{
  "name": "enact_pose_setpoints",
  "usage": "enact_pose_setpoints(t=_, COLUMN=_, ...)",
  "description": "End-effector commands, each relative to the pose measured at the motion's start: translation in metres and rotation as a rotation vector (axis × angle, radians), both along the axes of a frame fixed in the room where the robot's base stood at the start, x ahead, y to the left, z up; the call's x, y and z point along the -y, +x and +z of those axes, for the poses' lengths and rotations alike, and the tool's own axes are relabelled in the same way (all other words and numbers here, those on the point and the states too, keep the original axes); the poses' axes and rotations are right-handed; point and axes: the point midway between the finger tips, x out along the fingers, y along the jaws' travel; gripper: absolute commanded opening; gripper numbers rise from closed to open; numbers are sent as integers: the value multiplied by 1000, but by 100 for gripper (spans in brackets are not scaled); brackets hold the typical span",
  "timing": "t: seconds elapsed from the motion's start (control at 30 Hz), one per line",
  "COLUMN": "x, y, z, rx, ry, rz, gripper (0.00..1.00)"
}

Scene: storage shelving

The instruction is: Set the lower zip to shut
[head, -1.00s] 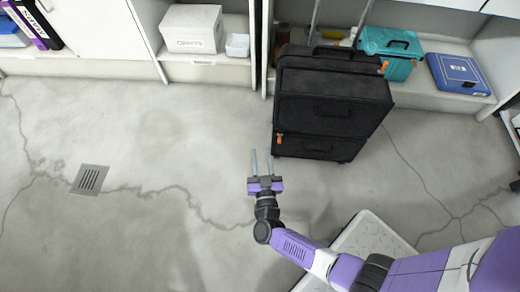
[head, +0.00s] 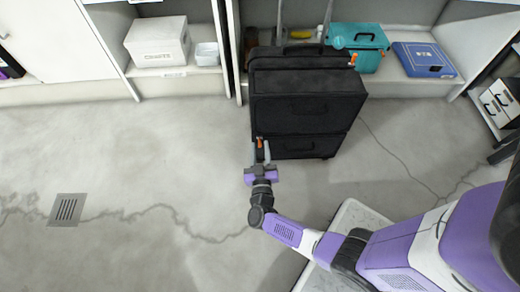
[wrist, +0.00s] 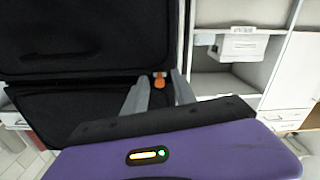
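A black soft case (head: 307,105) stands upright on the floor in front of the shelving. The orange pull of the lower zip (head: 260,143) is at the left end of the case's lower seam; it also shows in the wrist view (wrist: 159,80). Another orange pull (head: 353,59) is at the upper right of the case. My gripper (head: 260,153) is open at the case's lower left, with one grey finger on each side of the lower pull. In the wrist view the fingers (wrist: 160,90) are apart, with a gap around the pull; I cannot tell whether either touches it.
Behind the case, a teal toolbox (head: 358,40) and a blue case (head: 424,60) stand on the low shelf. A white box (head: 157,42) and a small white tub (head: 207,54) are on the shelf to the left. The floor left of the case is clear around a drain grate (head: 67,209).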

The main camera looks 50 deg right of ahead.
Motion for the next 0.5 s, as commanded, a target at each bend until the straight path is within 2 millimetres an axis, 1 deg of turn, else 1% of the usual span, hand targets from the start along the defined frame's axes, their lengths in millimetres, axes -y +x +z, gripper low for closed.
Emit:
enact_pose_setpoints(t=0.27, x=2, y=1, z=0, rx=0, ry=0, rz=0, gripper=33)
enact_pose_setpoints(t=0.33, x=2, y=1, z=0, rx=0, ry=0, rz=0, gripper=23)
enact_pose_setpoints(t=0.43, x=2, y=1, z=0, rx=0, ry=0, rz=0, gripper=3)
enact_pose_setpoints(t=0.47, x=2, y=1, z=0, rx=-1, ry=1, rz=0, gripper=0)
enact_pose_setpoints(t=0.5, x=2, y=1, z=0, rx=-1, ry=1, rz=0, gripper=0)
